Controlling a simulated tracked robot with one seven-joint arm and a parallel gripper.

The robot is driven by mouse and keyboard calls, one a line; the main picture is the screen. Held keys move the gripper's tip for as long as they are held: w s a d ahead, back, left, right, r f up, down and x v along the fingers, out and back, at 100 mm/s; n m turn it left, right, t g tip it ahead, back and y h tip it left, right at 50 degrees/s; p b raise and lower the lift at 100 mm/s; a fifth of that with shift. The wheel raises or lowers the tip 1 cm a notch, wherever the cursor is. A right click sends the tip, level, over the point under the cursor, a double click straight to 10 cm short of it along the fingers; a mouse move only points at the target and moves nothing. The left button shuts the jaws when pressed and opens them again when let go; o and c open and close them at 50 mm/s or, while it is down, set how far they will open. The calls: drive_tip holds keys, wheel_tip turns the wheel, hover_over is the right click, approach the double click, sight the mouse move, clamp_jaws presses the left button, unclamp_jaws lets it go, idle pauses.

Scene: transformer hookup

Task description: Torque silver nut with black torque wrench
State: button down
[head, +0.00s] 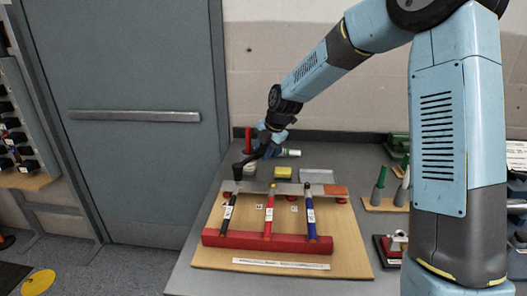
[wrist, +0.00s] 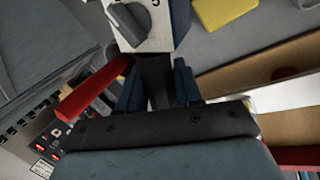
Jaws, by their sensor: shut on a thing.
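My gripper (head: 267,150) is above the back of the wooden board (head: 207,255). It is shut on the black torque wrench (head: 243,163), whose dark bar (wrist: 156,78) shows between the blue fingers in the wrist view. The wrench's black head is at the far end of the black cable (head: 229,212) on the silver bar (head: 258,187). I cannot tell whether it touches. The red cable (head: 269,212) and blue cable (head: 310,212) lie to the right. The silver nut cannot be made out; the wrench head may hide it.
A yellow block (head: 283,173) and a grey tray (head: 318,176) lie behind the board. The wrist view shows a white box with a grey knob (wrist: 128,24). Green-topped tools (head: 379,185) stand at right. A grey door (head: 125,160) is at left.

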drive_tip(key=shift+f, duration=0.65)
drive_tip(key=shift+s+d, duration=0.1)
idle(0.3)
drive_tip(key=shift+s+d+m+t, duration=0.3)
drive_tip(key=shift+s+d+m, duration=0.25)
drive_tip(key=shift+m, duration=0.25)
drive_tip(key=shift+s+d+m+h, duration=0.2)
drive_tip(key=shift+d+m+h, duration=0.1)
drive_tip(key=shift+m, duration=0.1)
drive_tip(key=shift+w+a+n, duration=0.2)
drive_tip(key=shift+n, duration=0.1)
idle(0.9)
drive_tip(key=shift+r, duration=0.25)
drive_tip(key=shift+r, duration=2.05)
